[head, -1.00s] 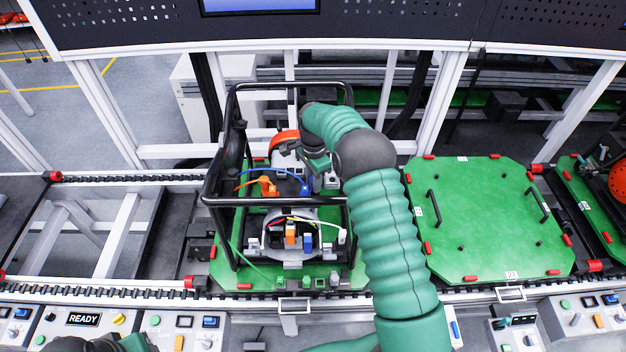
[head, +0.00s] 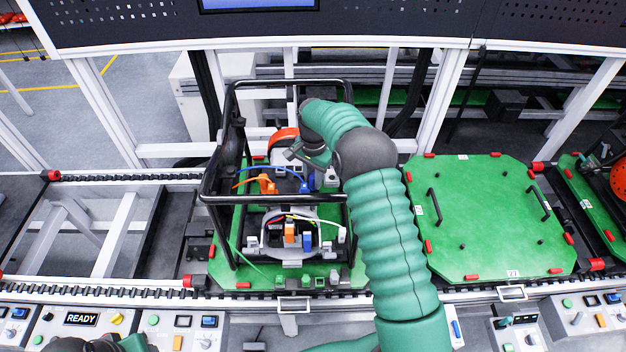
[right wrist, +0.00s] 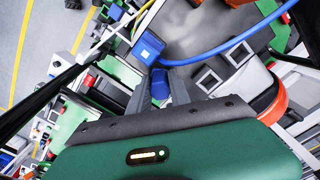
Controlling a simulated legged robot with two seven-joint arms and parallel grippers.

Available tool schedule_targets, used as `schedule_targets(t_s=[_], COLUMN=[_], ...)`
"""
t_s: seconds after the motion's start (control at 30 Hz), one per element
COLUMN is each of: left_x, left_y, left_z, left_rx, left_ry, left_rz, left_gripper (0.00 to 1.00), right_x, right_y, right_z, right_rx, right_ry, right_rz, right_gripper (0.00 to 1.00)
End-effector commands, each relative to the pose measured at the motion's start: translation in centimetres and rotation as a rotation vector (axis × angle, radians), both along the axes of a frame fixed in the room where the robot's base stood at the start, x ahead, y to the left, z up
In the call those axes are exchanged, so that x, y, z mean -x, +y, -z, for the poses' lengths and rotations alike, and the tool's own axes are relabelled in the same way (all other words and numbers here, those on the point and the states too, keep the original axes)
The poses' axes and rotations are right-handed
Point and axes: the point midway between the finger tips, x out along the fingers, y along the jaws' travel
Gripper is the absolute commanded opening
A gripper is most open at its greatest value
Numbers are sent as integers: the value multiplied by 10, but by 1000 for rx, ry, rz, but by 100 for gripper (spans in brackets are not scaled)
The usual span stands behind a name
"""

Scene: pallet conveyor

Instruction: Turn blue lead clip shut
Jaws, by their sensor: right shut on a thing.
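The blue lead (head: 288,174) arches inside the black tube frame on the pallet and ends at a blue plug (head: 305,187). In the right wrist view the lead (right wrist: 220,48) runs to a blue block (right wrist: 148,48) just beyond my fingertips. My right gripper (head: 312,164) reaches into the frame from the right.
The black tube frame (head: 208,190) surrounds the work area closely. An orange lead (head: 266,184) and white sockets stand beside the blue lead. Control panels (head: 180,330) line the front edge.

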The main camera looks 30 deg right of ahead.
Motion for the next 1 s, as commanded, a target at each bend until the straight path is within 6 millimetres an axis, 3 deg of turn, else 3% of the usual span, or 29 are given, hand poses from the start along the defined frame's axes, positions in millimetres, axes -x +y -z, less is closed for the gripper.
schedule_targets(t_s=[1.0], left_x=[0], left_y=[0], left_z=[12], left_rx=[0], left_ry=[0], left_rz=[0], left_gripper=[42], right_x=[-3], right_y=[-4], right_z=[-7], right_rx=[10], right_ry=[-16], right_rz=[-905], right_gripper=[0])
